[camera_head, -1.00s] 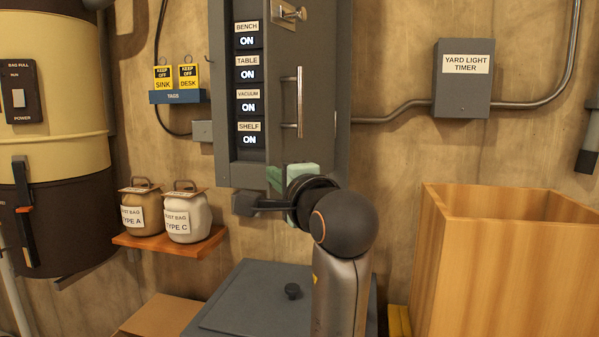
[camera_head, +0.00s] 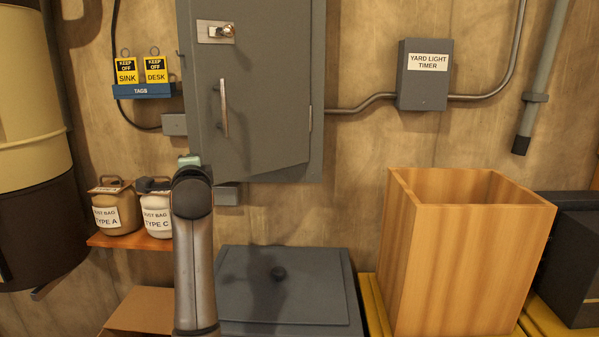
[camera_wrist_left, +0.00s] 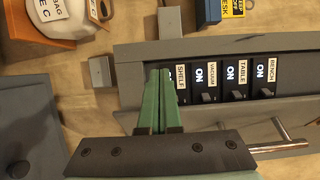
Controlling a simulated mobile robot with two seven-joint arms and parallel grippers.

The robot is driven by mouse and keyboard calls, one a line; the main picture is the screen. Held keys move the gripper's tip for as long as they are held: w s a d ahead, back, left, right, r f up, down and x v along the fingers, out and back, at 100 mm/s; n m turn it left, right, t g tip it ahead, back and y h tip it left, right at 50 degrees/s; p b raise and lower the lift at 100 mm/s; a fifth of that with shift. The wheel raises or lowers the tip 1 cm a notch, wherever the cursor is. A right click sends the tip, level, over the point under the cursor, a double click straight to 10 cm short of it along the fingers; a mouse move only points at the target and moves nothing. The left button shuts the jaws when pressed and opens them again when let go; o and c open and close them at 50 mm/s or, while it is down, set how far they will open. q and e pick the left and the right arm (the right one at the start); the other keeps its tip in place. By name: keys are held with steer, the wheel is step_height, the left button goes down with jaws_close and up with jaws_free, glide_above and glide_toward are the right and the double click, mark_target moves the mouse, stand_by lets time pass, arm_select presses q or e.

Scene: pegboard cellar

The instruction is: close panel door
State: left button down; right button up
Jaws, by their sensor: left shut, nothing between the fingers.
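The grey panel door (camera_head: 265,110) hangs on the wall cabinet, hinged at its right. It carries a metal handle (camera_head: 223,108) and a lock (camera_head: 216,31). Its lower edge slants, and it stands partly open. In the left wrist view the switches (camera_wrist_left: 235,92) still show beside the handle (camera_wrist_left: 283,142). My left gripper (camera_wrist_left: 160,75) has its green fingers together, empty, in front of the cabinet's lower end. In the head view my arm mostly hides it; a green bit (camera_head: 188,160) shows by the door's lower left corner. I cannot tell whether it touches the door. My right gripper is out of view.
A shelf (camera_head: 130,241) with two dust bags is at left, below the tag rack (camera_head: 142,91). A grey lidded box (camera_head: 285,300) stands below the cabinet. A wooden bin (camera_head: 455,260) is at right. The wall right of the cabinet holds a timer box (camera_head: 423,85).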

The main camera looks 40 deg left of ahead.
arm_select(q)
steer(key=a, duration=0.1)
steer(key=w+a+m+t+h+p, duration=0.1)
steer(key=a, duration=0.1)
steer(key=w+a+t, duration=0.1)
steer(key=a, duration=0.1)
steer(key=shift+w+a+m, duration=0.15)
steer(key=shift+a+m, duration=0.1)
steer(key=shift+m, duration=0.05)
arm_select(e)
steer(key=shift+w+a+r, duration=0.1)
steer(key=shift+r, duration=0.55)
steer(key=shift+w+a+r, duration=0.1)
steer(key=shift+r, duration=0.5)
